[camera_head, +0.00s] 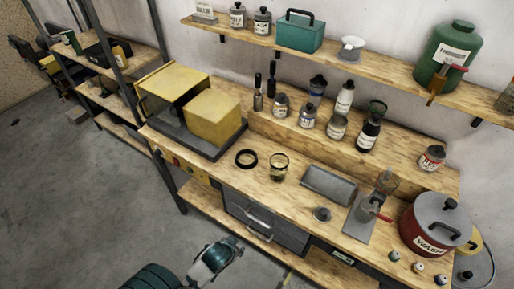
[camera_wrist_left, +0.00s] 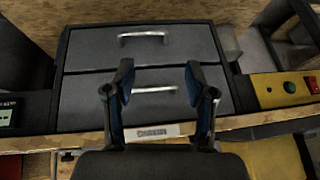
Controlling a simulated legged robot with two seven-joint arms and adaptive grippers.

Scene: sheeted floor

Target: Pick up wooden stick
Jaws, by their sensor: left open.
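I cannot make out a wooden stick for certain in either view. A thin pale strip (camera_head: 286,277) shows low in front of the bench in the head view; I cannot tell what it is. My left gripper (camera_wrist_left: 159,68) is open in the left wrist view, with nothing between its two dark fingers. It faces the grey drawers (camera_wrist_left: 85,92) under the bench, which also show in the head view (camera_head: 262,222). Its fingers overlap the drawer fronts in the picture; contact cannot be told. My right gripper is not in view.
The wooden workbench (camera_head: 222,172) carries a yellow machine (camera_head: 213,115), several bottles and jars, a grey tray (camera_head: 328,184) and a red pot (camera_head: 436,222). A shelf (camera_head: 360,62) runs above it. The grey floor (camera_head: 85,190) at left is clear. A yellow button panel (camera_wrist_left: 285,88) sits beside the drawers.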

